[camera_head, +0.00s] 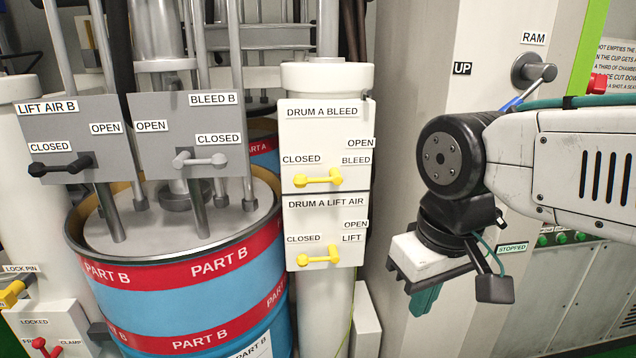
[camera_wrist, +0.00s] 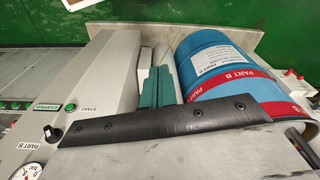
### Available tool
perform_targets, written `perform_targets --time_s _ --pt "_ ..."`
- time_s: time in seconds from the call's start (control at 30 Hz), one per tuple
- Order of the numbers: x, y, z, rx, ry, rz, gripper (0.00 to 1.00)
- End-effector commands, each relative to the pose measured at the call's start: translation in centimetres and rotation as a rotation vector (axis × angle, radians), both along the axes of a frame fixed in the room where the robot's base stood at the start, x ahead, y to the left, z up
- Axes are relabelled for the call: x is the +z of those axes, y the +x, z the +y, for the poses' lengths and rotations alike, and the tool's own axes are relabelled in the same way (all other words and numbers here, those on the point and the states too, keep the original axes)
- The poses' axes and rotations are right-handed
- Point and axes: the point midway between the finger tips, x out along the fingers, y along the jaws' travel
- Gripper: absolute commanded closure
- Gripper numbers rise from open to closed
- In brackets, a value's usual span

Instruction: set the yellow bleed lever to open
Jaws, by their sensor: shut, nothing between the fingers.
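The yellow bleed lever (camera_head: 318,178) is on the white DRUM A BLEED panel (camera_head: 300,130) in the head view. Its handle lies roughly level and points left, under the CLOSED label; the OPEN and BLEED labels are at the panel's right. A similar yellow lever (camera_head: 318,257) sits below on the DRUM A LIFT AIR panel (camera_head: 300,215), also pointing left toward CLOSED. My gripper (camera_head: 425,300) hangs right of and below the bleed lever, clear of both panels, teal fingers pointing down. The fingers show together and empty in the wrist view (camera_wrist: 158,88). The wrist view does not show the levers.
Left are grey panels with a black lever (camera_head: 60,165) and a grey lever (camera_head: 200,160). A blue and red PART B drum (camera_head: 180,290) stands below them. A red lever (camera_head: 45,347) is low left. The RAM lever (camera_head: 535,72) is upper right, near my arm.

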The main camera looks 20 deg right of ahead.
Motion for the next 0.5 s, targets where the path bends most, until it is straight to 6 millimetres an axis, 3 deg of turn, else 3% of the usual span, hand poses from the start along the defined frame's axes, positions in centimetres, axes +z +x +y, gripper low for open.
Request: perform_targets --time_s 0.4,0.5 --pt "0.0 0.0 0.0 0.0 0.0 0.0 1.0" --pt "0.0 0.0 0.13 0.007 0.0 0.0 0.75"
